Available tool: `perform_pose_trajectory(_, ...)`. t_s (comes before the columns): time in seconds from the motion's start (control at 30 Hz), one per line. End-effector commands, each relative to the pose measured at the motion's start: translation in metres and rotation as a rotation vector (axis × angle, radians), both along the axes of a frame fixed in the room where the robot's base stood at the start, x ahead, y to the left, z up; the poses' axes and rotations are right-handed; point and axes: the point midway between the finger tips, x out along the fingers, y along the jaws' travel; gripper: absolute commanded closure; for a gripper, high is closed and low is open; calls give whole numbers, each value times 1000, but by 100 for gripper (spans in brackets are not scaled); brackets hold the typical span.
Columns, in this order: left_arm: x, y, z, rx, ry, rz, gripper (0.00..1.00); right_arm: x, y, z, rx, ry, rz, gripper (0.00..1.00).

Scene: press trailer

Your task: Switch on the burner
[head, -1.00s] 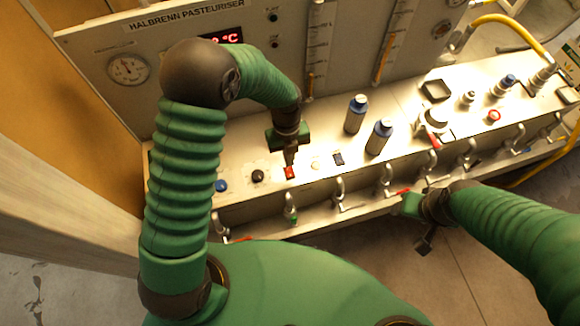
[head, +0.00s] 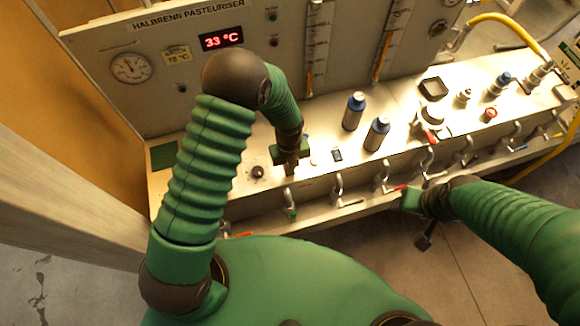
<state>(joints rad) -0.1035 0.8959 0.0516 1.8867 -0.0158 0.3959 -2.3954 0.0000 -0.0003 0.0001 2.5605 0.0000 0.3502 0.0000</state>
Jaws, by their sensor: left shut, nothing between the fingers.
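The machine is a panel marked HALBRENN PASTEURISER (head: 190,16) with a metal control ledge (head: 230,203) in front. My left gripper (head: 289,170) is shut and empty, pointing down at the ledge. Its fingertips cover the spot where a small red switch showed earlier, so the switch is hidden. I cannot tell whether the tips touch it.
Two blue-capped bottles (head: 354,111) (head: 377,134) stand on the ledge right of the left gripper. Several taps (head: 384,176) line its front edge. A red display (head: 221,39) reads 33 °C. A yellow hose (head: 505,24) runs at the right.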

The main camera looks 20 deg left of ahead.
Motion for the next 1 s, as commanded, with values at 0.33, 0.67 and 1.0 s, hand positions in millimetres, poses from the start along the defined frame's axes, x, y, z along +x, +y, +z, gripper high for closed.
perform_pose_trajectory(0.33,1,4,-2,-1,15,0,100,0,0,-1,0,0,0,42)
perform_pose_trajectory(0.67,10,10,1,0,9,1,100,0,0,0,0,0,0,42)
perform_pose_trajectory(1.0,11,-4,33,-2,6,0,100,0,0,24,0,0,0,42)
